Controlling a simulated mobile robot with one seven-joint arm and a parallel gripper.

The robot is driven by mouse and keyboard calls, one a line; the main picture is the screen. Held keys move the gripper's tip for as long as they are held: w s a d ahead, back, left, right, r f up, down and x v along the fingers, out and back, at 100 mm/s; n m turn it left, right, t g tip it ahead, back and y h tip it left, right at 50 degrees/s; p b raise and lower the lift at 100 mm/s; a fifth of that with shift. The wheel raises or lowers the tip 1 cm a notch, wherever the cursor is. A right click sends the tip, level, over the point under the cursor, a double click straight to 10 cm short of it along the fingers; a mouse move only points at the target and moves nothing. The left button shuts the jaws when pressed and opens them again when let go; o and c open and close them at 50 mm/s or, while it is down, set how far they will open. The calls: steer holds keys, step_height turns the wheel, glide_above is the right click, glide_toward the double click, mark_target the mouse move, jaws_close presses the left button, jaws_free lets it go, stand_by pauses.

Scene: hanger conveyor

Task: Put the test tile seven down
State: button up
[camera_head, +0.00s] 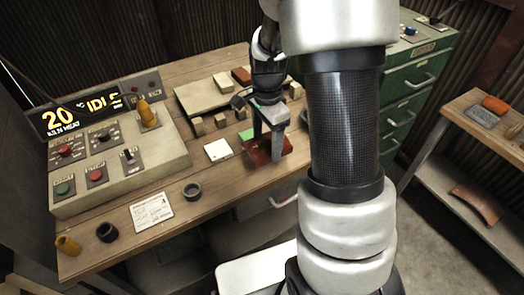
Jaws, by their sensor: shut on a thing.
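My gripper (267,149) points down over the right part of the wooden workbench (185,190). Its two fingers are shut on a glossy reddish-brown tile (260,157), near the bench's front edge. No number can be read on the tile. Whether its underside touches the bench cannot be told. A small green patch (247,135) and a white square (218,150) lie just left of the gripper.
A control panel (130,175) with knobs, buttons and a lit display (82,116) fills the bench's left. Small tan blocks (197,126) and a pale board (205,95) lie behind. A green drawer cabinet (408,100) stands right.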

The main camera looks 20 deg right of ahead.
mark_target(266, 154)
steer(key=shift+f, duration=2.9)
steer(key=shift+b, duration=0.3)
steer(key=shift+f, duration=0.2)
steer(key=o, duration=1.2)
